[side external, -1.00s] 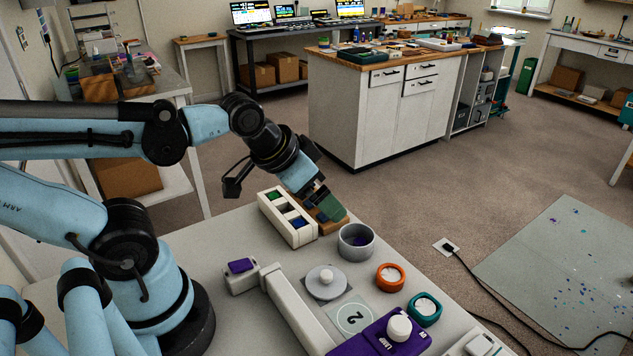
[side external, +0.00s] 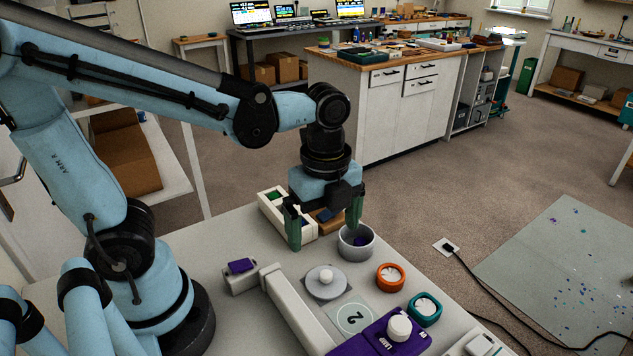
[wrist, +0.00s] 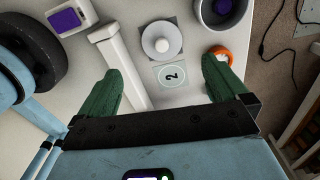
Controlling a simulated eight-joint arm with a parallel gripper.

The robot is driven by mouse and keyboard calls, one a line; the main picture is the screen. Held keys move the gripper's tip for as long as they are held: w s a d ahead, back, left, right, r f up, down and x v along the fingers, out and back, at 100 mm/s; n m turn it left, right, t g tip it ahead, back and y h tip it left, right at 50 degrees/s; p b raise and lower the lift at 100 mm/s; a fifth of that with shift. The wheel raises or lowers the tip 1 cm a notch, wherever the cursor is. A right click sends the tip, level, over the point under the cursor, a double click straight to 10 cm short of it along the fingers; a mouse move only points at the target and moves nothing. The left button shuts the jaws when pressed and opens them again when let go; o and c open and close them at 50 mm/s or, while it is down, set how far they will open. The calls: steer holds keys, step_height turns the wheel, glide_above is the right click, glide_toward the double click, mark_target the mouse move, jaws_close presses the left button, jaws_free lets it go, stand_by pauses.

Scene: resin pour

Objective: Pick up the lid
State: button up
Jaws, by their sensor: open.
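The lid (side external: 325,283) is a pale grey disc with a white round knob, lying on a square grey plate on the table. In the wrist view the lid (wrist: 150,45) is at the top middle. My gripper (side external: 323,238) points down with its two green fingers wide apart and nothing between them. It is above the table on the far side of the lid, clear of it. In the wrist view my gripper (wrist: 163,68) spans the space below the lid, with the numbered card between the fingertips. A grey pot (side external: 357,252) with something purple inside stands near the right finger.
A white bar (side external: 300,315) runs left of the lid to a purple unit (side external: 375,337). A card marked 2 (side external: 354,317) lies in front of the lid. An orange ring (side external: 391,277) and teal ring (side external: 424,309) are to the right. A white tray (side external: 276,218) stands behind.

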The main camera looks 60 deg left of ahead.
glide_above(326, 273)
steer(key=shift+a+f, duration=0.15)
steer(key=shift+f, duration=1.35)
steer(key=shift+a+f, duration=0.15)
steer(key=shift+f, duration=1.3)
steer(key=shift+d+f, duration=0.2)
steer(key=shift+f, duration=0.7)
steer(key=shift+d+f, duration=0.15)
steer(key=shift+f, duration=1.5)
steer(key=c, duration=0.9)
steer(key=shift+c, duration=0.2)
steer(key=shift+r, duration=0.15)
